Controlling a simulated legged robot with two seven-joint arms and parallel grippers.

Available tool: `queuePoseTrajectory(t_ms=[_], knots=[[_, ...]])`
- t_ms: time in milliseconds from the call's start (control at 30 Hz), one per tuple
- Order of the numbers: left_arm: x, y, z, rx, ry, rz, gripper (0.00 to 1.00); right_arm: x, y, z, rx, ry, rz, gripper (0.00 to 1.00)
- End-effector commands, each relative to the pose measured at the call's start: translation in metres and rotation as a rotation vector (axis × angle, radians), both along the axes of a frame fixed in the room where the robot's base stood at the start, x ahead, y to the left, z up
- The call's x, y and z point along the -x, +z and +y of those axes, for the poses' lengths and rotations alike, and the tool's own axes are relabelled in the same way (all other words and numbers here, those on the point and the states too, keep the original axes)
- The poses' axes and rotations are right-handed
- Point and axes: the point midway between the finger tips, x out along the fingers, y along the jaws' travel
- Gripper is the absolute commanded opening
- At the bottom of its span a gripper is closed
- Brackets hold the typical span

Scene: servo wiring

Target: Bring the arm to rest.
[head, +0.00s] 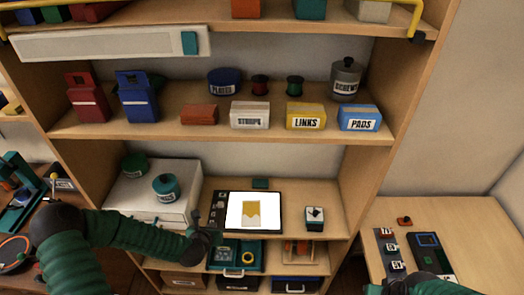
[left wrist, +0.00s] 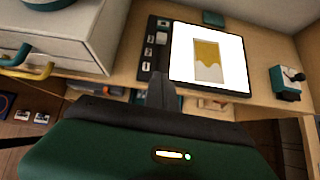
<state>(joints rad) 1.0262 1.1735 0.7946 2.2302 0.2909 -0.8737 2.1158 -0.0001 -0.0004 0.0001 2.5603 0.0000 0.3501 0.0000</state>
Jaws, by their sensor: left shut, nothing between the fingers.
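My left gripper (head: 203,240) reaches in from the left in the head view and is shut and empty.
A white box (head: 150,195) with teal jars stands left of the screen. A small joystick box (head: 315,218) is at its right. Labelled boxes such as LINKS (head: 305,117) fill the shelf above. A desk (head: 455,220) at the right holds small devices.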

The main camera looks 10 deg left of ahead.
Motion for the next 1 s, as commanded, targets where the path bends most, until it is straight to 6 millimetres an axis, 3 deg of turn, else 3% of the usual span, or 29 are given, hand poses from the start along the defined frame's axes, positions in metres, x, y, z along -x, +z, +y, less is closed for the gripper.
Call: queuePoseTrajectory(t_ms=[67, 167, 300, 400, 500, 567, 600, 733, 1000], knots=[[0.002, 0.001, -0.018, -0.108, -0.178, 0.04, 0.0, 0.0, -0.003, 0.0, 0.0, 0.0, 0.0, 0.36], [0.018, 0.004, -0.054, -0.4, -0.644, 0.14, 0.0, 0.0, -0.008, 0.0, 0.0, 0.0, 0.0, 0.36], [0.067, 0.027, -0.09, -0.925, -1.471, 0.275, 0.0, 0.0, -0.016, 0.0, 0.0, 0.0, 0.0, 0.36], [0.106, 0.058, -0.101, -1.244, -2.007, 0.313, 0.0, 0.0, -0.021, 0.0, 0.0, 0.0, 0.0, 0.36], [0.142, 0.087, -0.107, -1.467, -2.43, 0.287, 0.0, 0.0, -0.025, 0.0, 0.0, 0.0, 0.0, 0.36], [0.158, 0.099, -0.109, -1.551, -2.612, 0.25, 0.0, 0.0, -0.027, 0.0, 0.0, 0.0, 0.0, 0.36], [0.167, 0.105, -0.11, 1.585, 2.702, -0.225, 0.0, 0.0, -0.027, 0.0, 0.0, 0.0, 0.0, 0.36], [0.18, 0.113, -0.111, 1.494, 2.596, -0.16, 0.0, 0.0, -0.027, 0.0, 0.0, 0.0, 0.0, 0.36], [0.18, 0.113, -0.111, 1.489, 2.594, -0.158, 0.0, 0.0, -0.027, 0.0, 0.0, 0.0, 0.0, 0.36]])
